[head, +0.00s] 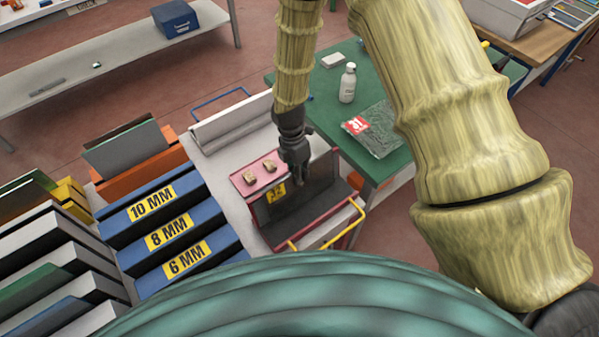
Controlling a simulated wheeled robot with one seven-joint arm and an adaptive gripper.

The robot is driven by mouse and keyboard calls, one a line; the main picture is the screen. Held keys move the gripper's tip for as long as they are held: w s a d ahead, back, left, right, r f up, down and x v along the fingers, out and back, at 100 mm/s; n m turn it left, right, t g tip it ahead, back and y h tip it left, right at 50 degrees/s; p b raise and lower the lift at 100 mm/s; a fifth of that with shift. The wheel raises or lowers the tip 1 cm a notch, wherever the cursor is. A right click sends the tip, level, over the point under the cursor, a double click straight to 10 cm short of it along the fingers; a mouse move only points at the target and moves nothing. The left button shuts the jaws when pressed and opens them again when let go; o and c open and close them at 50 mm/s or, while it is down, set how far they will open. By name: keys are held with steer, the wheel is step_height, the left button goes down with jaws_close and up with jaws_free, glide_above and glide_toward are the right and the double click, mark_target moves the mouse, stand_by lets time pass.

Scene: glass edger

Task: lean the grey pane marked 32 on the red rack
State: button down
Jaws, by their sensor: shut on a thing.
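The grey pane (318,192) is a dark sheet with a yellow label, its number too small to read surely, near its left side. It stands tilted in front of the pinkish-red rack (238,184), within its frame. My gripper (299,180) points down at the pane's upper edge and is shut on it. The fingers hide part of that edge. Whether the pane's lower edge touches the rack is not clear from this view.
Blue racks (165,232) marked 10, 8 and 6 MM stand left. A green table (330,90) with a white bottle (348,84) stands behind.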

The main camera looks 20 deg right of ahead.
steer(key=shift+w, duration=0.1)
stand_by(0.3)
steer(key=c, duration=1.6)
jaws_free()
steer(key=shift+o, duration=0.2)
steer(key=v, duration=1.1)
steer(key=shift+r, duration=0.4)
